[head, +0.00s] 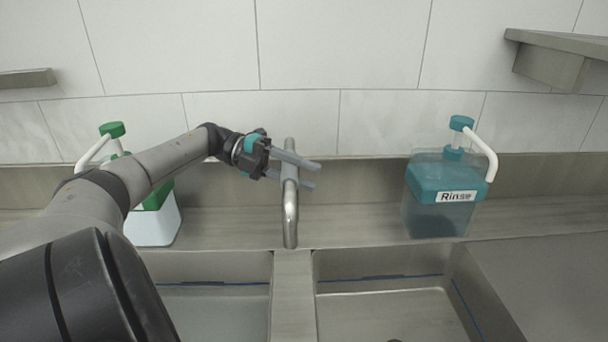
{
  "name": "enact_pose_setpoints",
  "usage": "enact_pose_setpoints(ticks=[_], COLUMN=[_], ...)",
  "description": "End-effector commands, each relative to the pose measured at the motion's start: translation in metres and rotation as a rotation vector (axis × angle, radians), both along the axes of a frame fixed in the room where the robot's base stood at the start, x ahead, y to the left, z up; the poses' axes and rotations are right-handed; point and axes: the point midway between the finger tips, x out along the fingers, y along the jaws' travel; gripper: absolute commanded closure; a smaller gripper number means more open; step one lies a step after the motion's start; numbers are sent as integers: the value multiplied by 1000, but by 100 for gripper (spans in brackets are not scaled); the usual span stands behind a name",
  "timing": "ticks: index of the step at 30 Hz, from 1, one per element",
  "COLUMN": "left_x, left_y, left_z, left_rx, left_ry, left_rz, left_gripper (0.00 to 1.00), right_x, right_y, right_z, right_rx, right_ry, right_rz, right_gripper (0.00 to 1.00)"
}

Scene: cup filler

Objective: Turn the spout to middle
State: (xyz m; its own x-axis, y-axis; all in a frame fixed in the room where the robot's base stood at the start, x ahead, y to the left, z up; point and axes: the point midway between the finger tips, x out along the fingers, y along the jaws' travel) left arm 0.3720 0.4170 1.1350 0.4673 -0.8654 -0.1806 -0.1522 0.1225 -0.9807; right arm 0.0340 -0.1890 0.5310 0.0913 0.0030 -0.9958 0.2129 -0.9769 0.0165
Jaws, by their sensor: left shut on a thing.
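The metal spout (290,215) stands behind the divider between the two sink basins. Its free end points toward me, over the divider. My left gripper (300,172) reaches in from the left, with one finger on each side of the spout's upper part. It is shut on the spout. The spout's upper part is partly hidden by the fingers. My right gripper is not in view.
The left basin (215,305) and right basin (390,315) lie either side of the divider (293,290). A teal Rinse bottle (440,190) stands at the right, a green-topped white bottle (152,228) at the left, partly behind my arm. A shelf (555,65) juts out upper right.

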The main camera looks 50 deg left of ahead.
Motion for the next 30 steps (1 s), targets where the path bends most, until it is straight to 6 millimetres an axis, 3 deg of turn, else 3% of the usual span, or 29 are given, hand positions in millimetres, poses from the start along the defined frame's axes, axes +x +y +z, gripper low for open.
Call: enact_pose_setpoints(ticks=[2,3,11,20,30], left_x=[0,0,0,0,-20], left_y=[0,0,0,2,39], left_z=[1,1,0,0,7], left_rx=[-1,-1,-1,0,1], left_ry=[-1,-1,-1,0,-2], left_rz=[2,2,2,2,6], left_gripper=[100,59,31,31,31], right_x=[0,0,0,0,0], right_y=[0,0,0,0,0], right_z=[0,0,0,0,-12], right_rx=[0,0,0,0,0], right_ry=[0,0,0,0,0], right_rz=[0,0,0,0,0], right_gripper=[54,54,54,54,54])
